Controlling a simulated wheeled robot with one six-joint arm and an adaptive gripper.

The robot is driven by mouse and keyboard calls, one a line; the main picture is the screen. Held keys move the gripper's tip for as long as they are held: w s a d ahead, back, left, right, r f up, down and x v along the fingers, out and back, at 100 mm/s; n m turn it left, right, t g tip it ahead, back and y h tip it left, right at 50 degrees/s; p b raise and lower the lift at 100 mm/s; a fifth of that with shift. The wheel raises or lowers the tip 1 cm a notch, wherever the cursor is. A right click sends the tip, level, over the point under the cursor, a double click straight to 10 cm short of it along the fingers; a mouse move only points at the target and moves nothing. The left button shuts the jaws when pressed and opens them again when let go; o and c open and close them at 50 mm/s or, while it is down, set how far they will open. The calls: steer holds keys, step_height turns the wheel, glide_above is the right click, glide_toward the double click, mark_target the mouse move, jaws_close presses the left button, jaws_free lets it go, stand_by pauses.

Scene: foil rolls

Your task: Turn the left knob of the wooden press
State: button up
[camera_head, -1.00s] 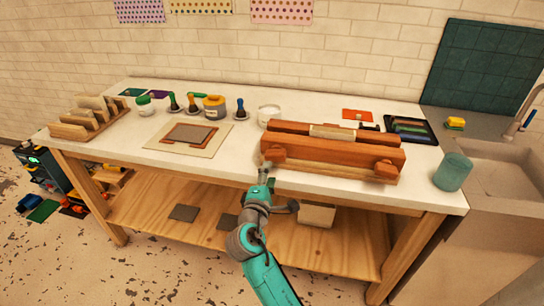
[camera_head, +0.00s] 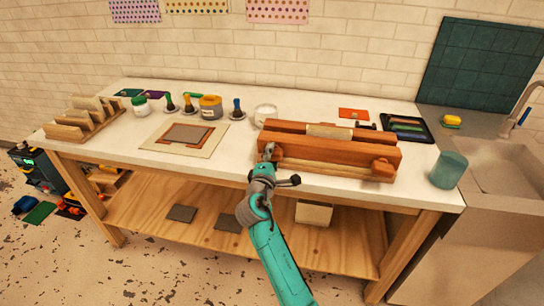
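The wooden press (camera_head: 335,152) is a reddish-brown block with a pale roller lying along its top, on the right half of the white table. Its right knob (camera_head: 383,169) sticks out of the front face. Its left knob (camera_head: 277,153) is at the left end of the front face and is partly hidden by my gripper. My gripper (camera_head: 268,151) is right at the left knob, at the end of my teal and grey arm. The fingers are too small to tell if they touch or grip the knob.
A light mat with a framed plate (camera_head: 187,134) lies left of the press. Bottles and jars (camera_head: 210,107) stand behind it, and a wooden rack (camera_head: 85,118) is at the far left. A teal cup (camera_head: 448,170) stands at the right edge, by the sink (camera_head: 505,165).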

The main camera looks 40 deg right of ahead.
jaws_close()
steer(key=m, duration=0.4)
steer(key=shift+f, duration=0.1)
steer(key=shift+o, duration=1)
jaws_free()
